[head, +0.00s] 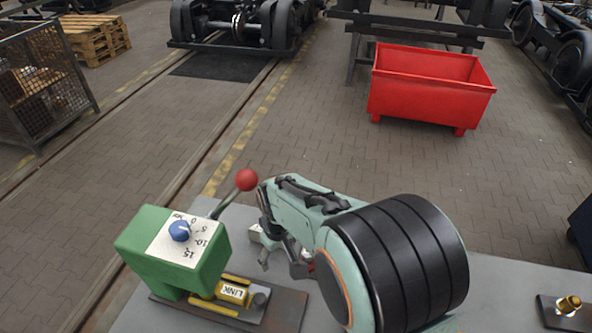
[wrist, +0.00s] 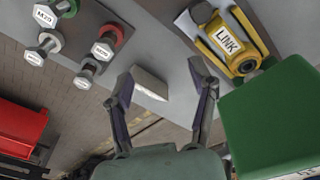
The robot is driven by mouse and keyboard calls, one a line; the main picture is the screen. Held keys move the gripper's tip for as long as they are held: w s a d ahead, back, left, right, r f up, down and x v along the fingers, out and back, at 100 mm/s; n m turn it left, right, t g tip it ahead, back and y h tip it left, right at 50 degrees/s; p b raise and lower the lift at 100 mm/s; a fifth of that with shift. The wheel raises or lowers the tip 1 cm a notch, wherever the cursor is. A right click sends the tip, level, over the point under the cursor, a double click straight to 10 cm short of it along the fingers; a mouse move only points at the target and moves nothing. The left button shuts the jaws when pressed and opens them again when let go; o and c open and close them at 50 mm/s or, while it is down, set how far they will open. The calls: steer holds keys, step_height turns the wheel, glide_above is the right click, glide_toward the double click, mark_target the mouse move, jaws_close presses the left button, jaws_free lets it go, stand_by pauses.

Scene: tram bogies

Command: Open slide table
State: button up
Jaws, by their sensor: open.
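A green machine (head: 175,250) stands at the front left of the grey bench, with a blue knob on a numbered dial and a red-balled lever (head: 246,180). At its foot, a yellow part labelled LINK (head: 233,292) lies between yellow rails on a dark base plate (head: 287,312); I cannot tell which part is the slide table. The LINK part also shows in the wrist view (wrist: 227,42). My gripper (wrist: 160,78) is open beside the machine, above the bench. A light grey block (wrist: 150,84) appears between its fingers in the wrist view; I cannot tell whether they touch it.
In the wrist view, a dark plate (wrist: 80,18) carries several labelled pegs with coloured collars. A brass fitting (head: 568,305) sits on a plate at the bench's right. A red bin (head: 430,90) and a mesh cage (head: 45,85) stand on the floor beyond.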

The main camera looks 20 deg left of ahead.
steer(key=n+g, duration=0.1)
steer(key=n, duration=0.1)
glide_above(259, 297)
steer(key=shift+h, duration=0.4)
step_height(259, 297, down, 6)
steer(key=shift+s+r, duration=0.1)
steer(key=shift+r, duration=0.1)
step_height(259, 297, down, 5)
steer(key=shift+r, duration=0.1)
steer(key=shift+f, duration=0.7)
jaws_close()
